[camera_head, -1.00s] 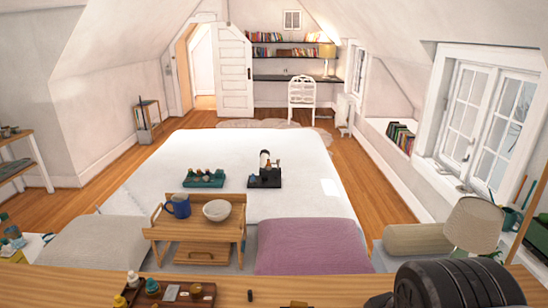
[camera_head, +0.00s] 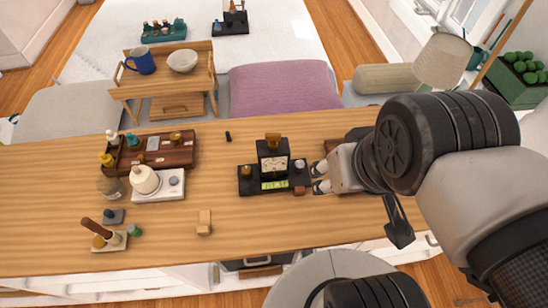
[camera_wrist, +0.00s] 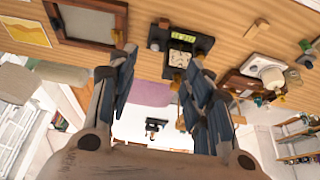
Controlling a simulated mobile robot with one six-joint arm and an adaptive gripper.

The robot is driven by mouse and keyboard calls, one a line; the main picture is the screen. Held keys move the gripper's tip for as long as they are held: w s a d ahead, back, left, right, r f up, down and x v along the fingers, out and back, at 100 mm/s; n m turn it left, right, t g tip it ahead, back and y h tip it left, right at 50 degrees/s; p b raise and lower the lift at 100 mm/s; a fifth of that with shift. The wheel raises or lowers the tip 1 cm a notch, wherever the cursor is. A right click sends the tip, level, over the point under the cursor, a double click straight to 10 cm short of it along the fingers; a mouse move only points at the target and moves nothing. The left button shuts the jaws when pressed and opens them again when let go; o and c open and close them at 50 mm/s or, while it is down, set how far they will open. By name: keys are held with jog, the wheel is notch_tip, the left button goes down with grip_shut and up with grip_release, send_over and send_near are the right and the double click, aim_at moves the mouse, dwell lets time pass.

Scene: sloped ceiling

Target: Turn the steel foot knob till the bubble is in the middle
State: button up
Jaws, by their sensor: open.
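A black levelling device (camera_head: 273,166) with a dial face stands on the wooden counter. A green level vial (camera_head: 274,185) lies along its front edge; its bubble is too small to place. A steel knob (camera_head: 299,164) is at the base's right end, with a copper-brown knob (camera_head: 299,190) in front of it. A brass knob (camera_head: 245,170) is at the left end. My gripper (camera_head: 318,178) is open, just right of the base, apparently apart from the knobs. In the wrist view, my gripper (camera_wrist: 160,72) is empty and the device (camera_wrist: 180,58) shows upside down beyond the fingers.
A dark wooden tray (camera_head: 180,152) with bottles and a white scale-like block (camera_head: 160,188) are left on the counter (camera_head: 230,220). A framed panel (camera_wrist: 85,20) lies beside the device.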

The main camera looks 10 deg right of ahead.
jog(key=w+m+g+y+p, duration=0.1)
jog(key=w+m+g+p, duration=0.15)
jog(key=w+m, duration=0.3)
jog(key=m+g+y+p, duration=0.1)
jog(key=m+y+p, duration=0.35)
jog(key=m, duration=1.05)
send_over(300, 164)
jog(key=s+d+p, duration=0.1)
jog(key=d, duration=0.6)
notch_tip(300, 164, down, 13)
jog(key=h, duration=0.1)
jog(key=shift+n, duration=0.25)
jog(key=b+x, duration=0.1)
jog(key=x, duration=0.4)
jog(key=b+x, duration=0.2)
jog(key=x, duration=0.4)
jog(key=b+x, duration=0.2)
jog(key=x, duration=0.3)
jog(key=shift+s+a+f, duration=0.2)
jog(key=shift+s+f, duration=0.05)
jog(key=shift+f, duration=0.15)
jog(key=shift+c, duration=0.5)
